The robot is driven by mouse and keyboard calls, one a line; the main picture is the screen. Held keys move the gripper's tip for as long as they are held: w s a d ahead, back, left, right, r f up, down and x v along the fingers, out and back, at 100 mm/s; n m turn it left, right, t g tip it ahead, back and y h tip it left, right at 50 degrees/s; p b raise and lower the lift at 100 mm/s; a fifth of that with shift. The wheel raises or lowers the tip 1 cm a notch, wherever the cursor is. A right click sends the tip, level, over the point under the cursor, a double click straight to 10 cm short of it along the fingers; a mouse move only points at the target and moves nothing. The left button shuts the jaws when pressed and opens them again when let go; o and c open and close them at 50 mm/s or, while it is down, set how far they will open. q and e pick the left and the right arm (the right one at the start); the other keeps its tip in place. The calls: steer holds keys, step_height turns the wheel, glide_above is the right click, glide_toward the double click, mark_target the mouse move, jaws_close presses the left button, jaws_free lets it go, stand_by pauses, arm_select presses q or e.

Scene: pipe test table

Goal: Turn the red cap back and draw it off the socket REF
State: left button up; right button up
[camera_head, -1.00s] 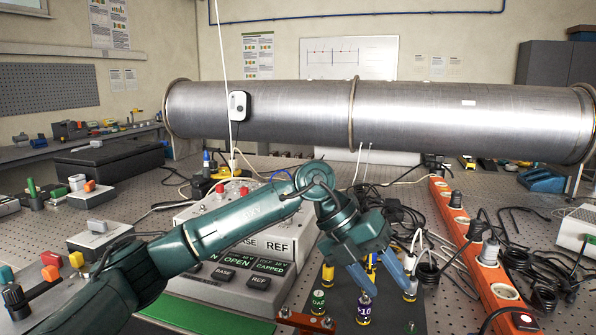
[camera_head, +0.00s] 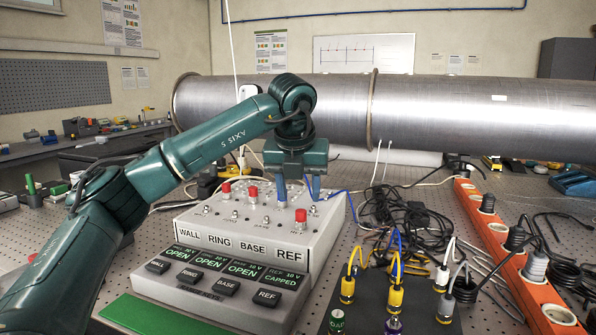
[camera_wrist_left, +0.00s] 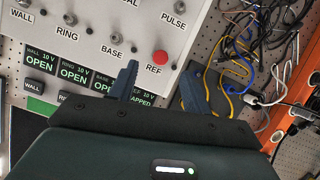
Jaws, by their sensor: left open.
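The red cap (camera_head: 300,222) stands on the socket marked REF, at the front right of the grey panel box (camera_head: 262,262). Its round red top also shows in the left wrist view (camera_wrist_left: 160,57), just above the REF label. The small display over the REF button reads CAPPED. My left gripper (camera_head: 298,198) points down over the box, its two blue fingers apart. In the left wrist view the fingertips (camera_wrist_left: 160,68) lie to either side of the cap, apart from it. The gap between the fingers looks empty. My right gripper is not in view.
Two other red caps (camera_head: 252,194) sit farther back on the box among small metal studs. A dark mat (camera_head: 385,305) with yellow-ringed plugs lies to the right, with tangled cables behind. An orange power strip (camera_head: 520,270) runs along the right. A big steel pipe (camera_head: 440,115) spans the back.

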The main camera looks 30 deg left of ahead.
mark_target(301, 211)
arm_select(q)
steer(key=x, duration=0.5)
steer(key=shift+w+f, duration=0.2)
steer(key=shift+f, duration=0.15)
steer(key=shift+w+a+f, duration=0.15)
steer(key=shift+w+f, duration=0.05)
steer(key=shift+f, duration=0.4)
steer(key=shift+c, duration=0.3)
jaws_close()
steer(key=n+y, duration=0.1)
steer(key=n, duration=0.1)
steer(key=shift+n, duration=0.4)
steer(key=shift+n+g+y, duration=0.4)
steer(key=shift+n+g, duration=0.2)
steer(key=shift+n, duration=0.6)
